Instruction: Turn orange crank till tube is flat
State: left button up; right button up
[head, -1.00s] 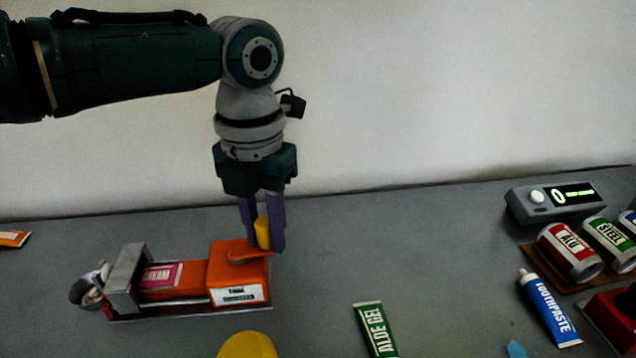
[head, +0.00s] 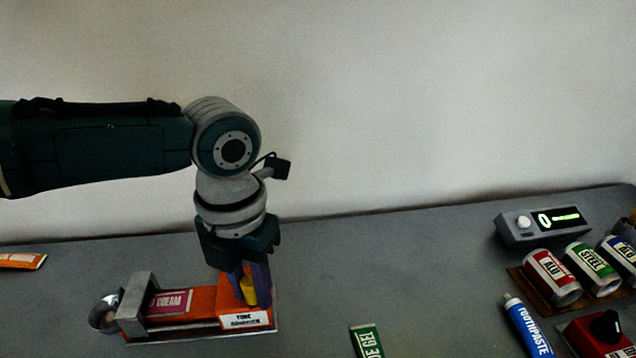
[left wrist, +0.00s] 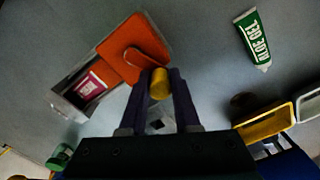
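The tube squeezer (head: 245,320) is an orange device on a grey base, on the table at lower left. A tube with a pink label reading CREAM (head: 170,302) lies in it beside a grey metal bracket (head: 138,302); I cannot tell how flat it is. The orange crank (left wrist: 140,60) lies on top of the orange housing and has a yellow knob (head: 249,290). My left gripper (head: 250,288) points down with its purple fingers on both sides of the knob, seemingly pressed on it; the knob also shows in the left wrist view (left wrist: 159,83). My right gripper is not in view.
A green aloe gel tube (head: 367,341) lies right of the squeezer. Further right are a blue toothpaste tube (head: 527,325), several cans (head: 551,277), a red box with a black knob (head: 600,335) and a grey display unit (head: 540,225). A yellow-rimmed bin (left wrist: 265,125) shows in the left wrist view.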

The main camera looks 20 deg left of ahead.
pick_arm(q)
jog(key=o, duration=0.4)
jog(key=shift+o, duration=0.2)
notch_tip(320, 180, up, 6)
jog(key=p, duration=0.5)
jog(key=shift+r+p, duration=0.1)
jog(key=shift+p, duration=0.3)
